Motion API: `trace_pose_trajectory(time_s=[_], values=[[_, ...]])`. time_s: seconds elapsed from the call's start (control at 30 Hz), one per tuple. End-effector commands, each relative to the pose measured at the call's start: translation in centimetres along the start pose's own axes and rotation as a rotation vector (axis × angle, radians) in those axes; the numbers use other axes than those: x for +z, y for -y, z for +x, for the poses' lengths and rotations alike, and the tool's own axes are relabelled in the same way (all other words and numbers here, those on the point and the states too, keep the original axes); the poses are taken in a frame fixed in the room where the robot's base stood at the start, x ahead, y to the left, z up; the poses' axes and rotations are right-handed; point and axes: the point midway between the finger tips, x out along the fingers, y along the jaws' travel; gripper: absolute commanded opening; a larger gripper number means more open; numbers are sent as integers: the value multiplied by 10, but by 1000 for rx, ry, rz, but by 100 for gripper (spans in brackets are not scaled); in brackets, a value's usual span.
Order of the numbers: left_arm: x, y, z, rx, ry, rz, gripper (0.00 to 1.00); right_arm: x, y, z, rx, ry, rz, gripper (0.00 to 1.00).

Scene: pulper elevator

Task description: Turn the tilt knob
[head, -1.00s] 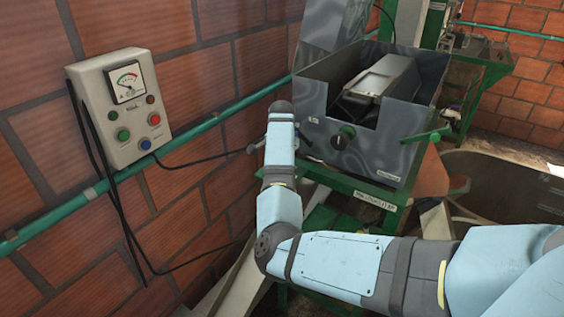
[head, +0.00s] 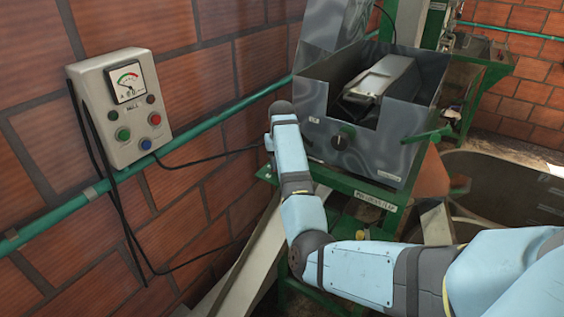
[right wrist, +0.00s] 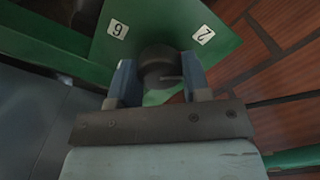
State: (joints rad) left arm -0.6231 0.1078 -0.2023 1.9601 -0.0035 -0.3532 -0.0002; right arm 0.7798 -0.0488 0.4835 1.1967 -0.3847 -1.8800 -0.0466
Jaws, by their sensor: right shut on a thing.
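The tilt knob (right wrist: 158,68) is a dark round knob on a green plate (right wrist: 185,22) in the right wrist view. Pale labels with dark digits sit on the plate on either side of it. My right gripper (right wrist: 158,80) has its two blue-grey fingers on opposite sides of the knob and is shut on it. In the head view, my right arm reaches in from the right to the left end of the grey metal machine (head: 400,155). There the arm's end hides the knob. My left gripper is in neither current view.
A control box (head: 125,108) with a dial and coloured buttons hangs on the brick wall at left. A green pipe (head: 60,220) runs along the wall. Another dark knob (head: 343,137) is on the machine's front. A pale chute (head: 250,255) slopes down below.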

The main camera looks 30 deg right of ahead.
Motion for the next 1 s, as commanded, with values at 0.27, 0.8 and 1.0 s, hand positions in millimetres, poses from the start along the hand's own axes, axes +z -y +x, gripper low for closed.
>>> trace_pose_trajectory(time_s=[0.27, 0.8, 1.0], values=[[-2, 1, 1, -1, -4, 1, 0, 1, 0, 2, 1, 4, -223, 20], [-3, 1, 0, -1, -5, 1, 0, 1, 0, 2, 0, 5, -415, 20], [-2, 1, 0, -1, -5, 0, 0, 1, 0, 2, -1, 5, -420, 20]])
